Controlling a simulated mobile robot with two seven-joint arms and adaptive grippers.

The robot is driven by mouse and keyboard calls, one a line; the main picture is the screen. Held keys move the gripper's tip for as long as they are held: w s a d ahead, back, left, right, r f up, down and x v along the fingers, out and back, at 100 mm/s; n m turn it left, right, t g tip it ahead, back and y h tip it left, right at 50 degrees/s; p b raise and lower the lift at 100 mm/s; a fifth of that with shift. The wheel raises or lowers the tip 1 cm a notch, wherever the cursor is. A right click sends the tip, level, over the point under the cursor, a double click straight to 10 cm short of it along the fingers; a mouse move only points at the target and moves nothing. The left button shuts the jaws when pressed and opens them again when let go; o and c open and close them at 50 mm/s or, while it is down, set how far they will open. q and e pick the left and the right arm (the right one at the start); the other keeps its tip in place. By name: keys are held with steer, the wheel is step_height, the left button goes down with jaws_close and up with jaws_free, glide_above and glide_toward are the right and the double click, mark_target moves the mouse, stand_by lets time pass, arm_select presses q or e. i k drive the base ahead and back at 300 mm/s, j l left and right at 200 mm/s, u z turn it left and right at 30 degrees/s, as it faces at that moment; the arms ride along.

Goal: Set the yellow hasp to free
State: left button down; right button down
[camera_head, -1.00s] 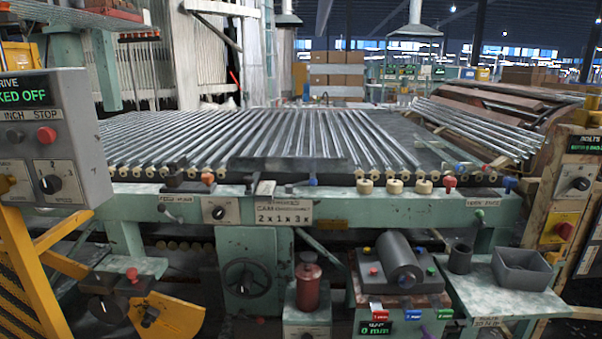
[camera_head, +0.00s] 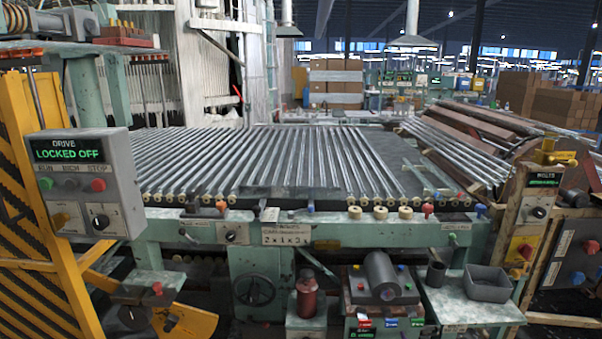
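A grey drive control box (camera_head: 88,184) stands at the left, and its green display reads "DRIVE LOCKED OFF". Neither of my grippers is in view.
A yellow guard (camera_head: 45,190) stands behind the drive box. The bolts panel (camera_head: 536,205) and a grey bin (camera_head: 488,284) are at the right. Space before the drive box looks clear.

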mark_target(515, 272)
steer(key=z, duration=1.3)
